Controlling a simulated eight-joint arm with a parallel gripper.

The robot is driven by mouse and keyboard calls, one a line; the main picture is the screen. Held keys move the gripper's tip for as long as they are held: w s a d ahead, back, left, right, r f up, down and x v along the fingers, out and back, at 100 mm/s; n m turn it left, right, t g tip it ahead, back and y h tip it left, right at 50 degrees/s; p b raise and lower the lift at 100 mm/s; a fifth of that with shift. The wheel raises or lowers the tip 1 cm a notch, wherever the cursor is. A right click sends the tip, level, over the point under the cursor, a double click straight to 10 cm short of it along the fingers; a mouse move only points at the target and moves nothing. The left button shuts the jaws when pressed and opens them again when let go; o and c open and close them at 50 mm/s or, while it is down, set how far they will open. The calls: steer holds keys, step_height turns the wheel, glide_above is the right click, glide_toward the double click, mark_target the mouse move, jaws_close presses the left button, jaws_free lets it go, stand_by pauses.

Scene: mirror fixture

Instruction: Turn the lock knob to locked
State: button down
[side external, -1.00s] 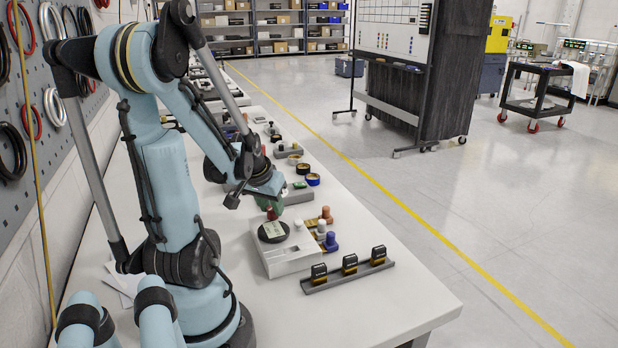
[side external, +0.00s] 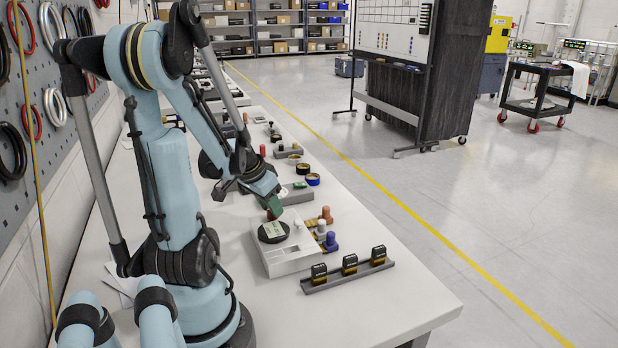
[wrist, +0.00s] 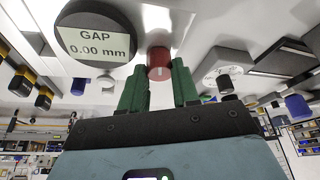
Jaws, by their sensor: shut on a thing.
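The red knob (wrist: 159,62) stands on the white fixture, beside the round dark display (wrist: 95,35) that reads "GAP 0.00 mm". In the side view the white fixture (side external: 292,262) lies on the bench with the round display (side external: 273,232) on its top. My gripper (wrist: 161,72) has green fingers, one on each side of the red knob, shut on it. In the side view my gripper (side external: 272,204) is at the far end of the fixture, behind the display, and mostly hides the knob. Any lock marking is not readable.
Orange (side external: 326,214), white (side external: 321,227) and blue (side external: 331,240) knobbed parts stand close to the right of the fixture. A grey rail (side external: 325,281) with black modules lies in front of them. The bench's front right is clear.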

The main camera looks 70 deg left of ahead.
steer(key=c, duration=0.8)
jaws_free()
steer(key=shift+d, duration=0.1)
